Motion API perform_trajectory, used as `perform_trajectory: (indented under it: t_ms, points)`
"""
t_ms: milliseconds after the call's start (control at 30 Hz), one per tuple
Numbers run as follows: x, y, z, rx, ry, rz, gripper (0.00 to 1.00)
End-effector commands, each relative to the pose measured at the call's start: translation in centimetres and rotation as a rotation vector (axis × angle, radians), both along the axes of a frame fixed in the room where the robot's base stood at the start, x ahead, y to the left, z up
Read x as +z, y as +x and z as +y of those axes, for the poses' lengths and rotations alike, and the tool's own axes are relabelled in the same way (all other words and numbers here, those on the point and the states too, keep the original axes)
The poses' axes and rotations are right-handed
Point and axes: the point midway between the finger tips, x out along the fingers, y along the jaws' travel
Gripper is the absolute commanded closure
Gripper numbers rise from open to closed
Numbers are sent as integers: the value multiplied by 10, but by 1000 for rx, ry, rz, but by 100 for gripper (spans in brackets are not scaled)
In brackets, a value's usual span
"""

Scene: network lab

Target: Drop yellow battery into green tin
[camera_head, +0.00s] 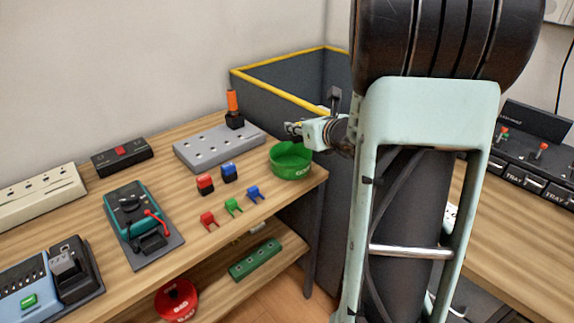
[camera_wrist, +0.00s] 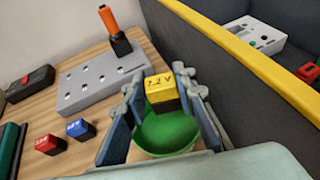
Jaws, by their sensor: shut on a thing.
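The yellow battery (camera_wrist: 161,87), marked 7.2 V, sits between the fingers of my gripper (camera_wrist: 160,92) in the wrist view. My gripper is shut on it. In the head view my gripper (camera_head: 294,130) is just above the green tin, and I cannot make out the battery there. The green tin (camera_head: 291,163) stands open on the right corner of the wooden bench. In the wrist view the green tin (camera_wrist: 165,136) shows below and behind the battery, partly hidden by the fingers.
A red battery (camera_head: 205,185) and a blue battery (camera_head: 229,173) stand left of the tin, with small coloured clips in front. A grey plate (camera_head: 220,147) with an orange-handled tool lies behind. A dark bin with a yellow rim (camera_head: 290,59) stands beyond the bench. A red tin (camera_head: 177,299) is below.

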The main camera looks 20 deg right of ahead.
Motion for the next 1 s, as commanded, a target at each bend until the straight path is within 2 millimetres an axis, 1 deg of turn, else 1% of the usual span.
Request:
perform_trajectory:
  t_ms: [400, 500, 600, 833, 867, 1000]
  points:
    - [-47, 0, 1, 1, 0, -1, 100]
    - [-55, 0, 1, 2, 1, 0, 100]
    - [-58, 0, 1, 1, 0, 0, 100]
    - [-56, 0, 1, 1, 0, -1, 100]
    - [-56, 0, 1, 1, 0, -1, 72]
    - [-56, 0, 1, 1, -1, 0, 56]
